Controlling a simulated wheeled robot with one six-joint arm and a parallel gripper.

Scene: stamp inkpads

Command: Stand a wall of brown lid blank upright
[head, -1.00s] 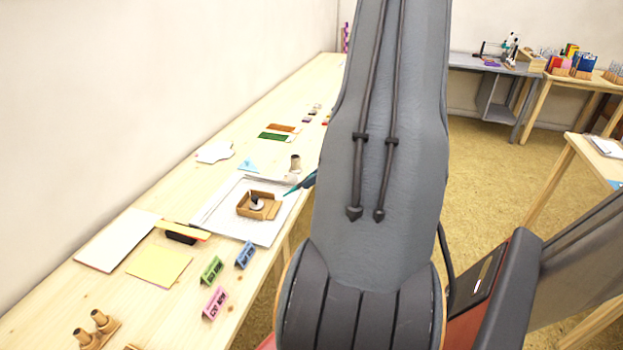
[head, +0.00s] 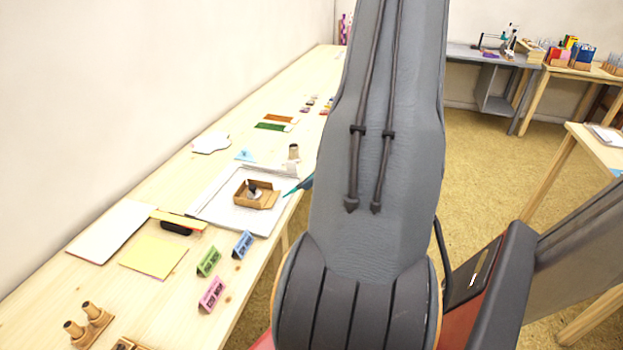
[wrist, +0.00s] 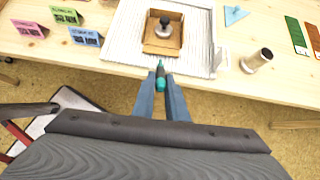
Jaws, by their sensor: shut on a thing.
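The brown lid blank (head: 243,195) sits on a white tray (head: 213,205) on the long table; it also shows in the wrist view (wrist: 151,47). Three of its walls look upright, and the wall on the side nearest me lies flat. A weight with a black knob and silver base (wrist: 164,28) stands inside the blank. My gripper (wrist: 160,88) is shut on a teal pointed tool (wrist: 160,80), also seen in the head view (head: 298,187). My arm hides the gripper in the head view.
A wooden cylinder (wrist: 257,60) stands right of the tray, with a blue triangle (wrist: 235,14) behind it. Green, blue and pink folded cards (head: 209,262) stand left of the tray. Yellow sheets (head: 153,256) and a wooden stand with pegs (head: 93,322) lie farther left.

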